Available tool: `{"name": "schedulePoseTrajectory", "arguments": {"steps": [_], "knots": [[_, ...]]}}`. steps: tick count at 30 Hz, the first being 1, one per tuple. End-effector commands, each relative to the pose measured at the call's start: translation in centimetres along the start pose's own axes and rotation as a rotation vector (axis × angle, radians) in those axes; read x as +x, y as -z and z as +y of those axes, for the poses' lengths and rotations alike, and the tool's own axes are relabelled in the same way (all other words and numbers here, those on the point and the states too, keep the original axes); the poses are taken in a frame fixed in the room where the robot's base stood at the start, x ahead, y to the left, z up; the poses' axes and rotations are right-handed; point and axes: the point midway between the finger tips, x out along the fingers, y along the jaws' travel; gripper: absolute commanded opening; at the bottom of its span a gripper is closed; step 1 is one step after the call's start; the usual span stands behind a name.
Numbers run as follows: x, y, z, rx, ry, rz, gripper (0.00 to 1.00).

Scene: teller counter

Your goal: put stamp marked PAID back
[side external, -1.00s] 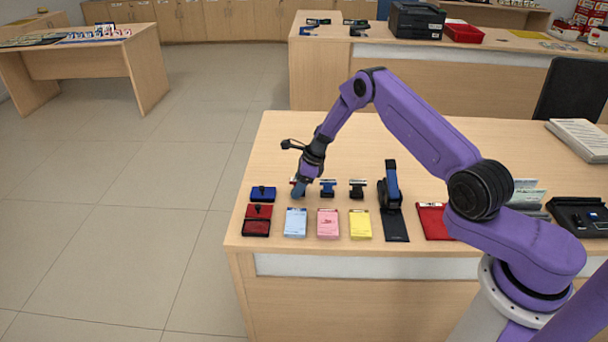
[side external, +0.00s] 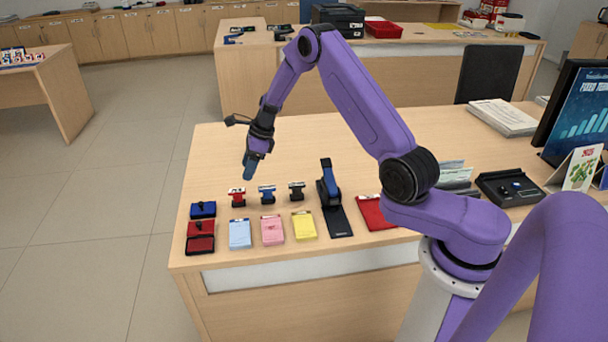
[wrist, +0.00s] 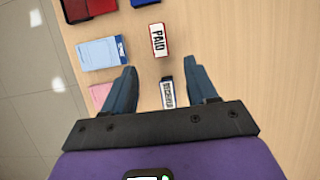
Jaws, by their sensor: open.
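The PAID stamp (side external: 237,197) has a red head and stands on the counter at the left end of a row of stamps. Its white label reading PAID (wrist: 158,40) faces up in the wrist view. My gripper (side external: 249,170) is above and slightly behind this stamp, apart from it. In the wrist view the fingers (wrist: 162,70) are spread, with nothing held between them. A blue stamp (side external: 267,194) and a black stamp (side external: 297,190) stand to the right of the PAID stamp. The blue stamp's label (wrist: 167,94) shows between the fingers, below them on the counter.
A blue ink pad (side external: 203,209) and an open red ink pad (side external: 201,237) lie at left. Blue, pink and yellow notepads (side external: 240,234) lie in front of the stamps. A stapler-like device (side external: 329,189) stands right of them. The counter behind the row is clear.

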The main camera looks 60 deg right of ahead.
Motion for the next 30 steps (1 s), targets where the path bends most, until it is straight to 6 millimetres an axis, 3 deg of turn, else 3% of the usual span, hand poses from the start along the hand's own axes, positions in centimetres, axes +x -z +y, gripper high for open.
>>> {"name": "schedulePoseTrajectory", "arguments": {"steps": [4,8,12,18,23,30], "knots": [[-0.3,-0.8,0.7,-0.053,-0.009,0.002,0.57],[-1.3,-2.8,3.0,-0.225,-0.042,0.011,0.57],[-3.0,-5.2,6.9,-0.502,-0.092,0.022,0.57],[-5.7,-7.1,13.2,-0.904,-0.168,0.029,0.57],[-8.1,-7.2,18.2,-1.226,-0.227,0.028,0.57],[-11.8,-5.2,25.2,-1.705,-0.314,0.016,0.57]]}}
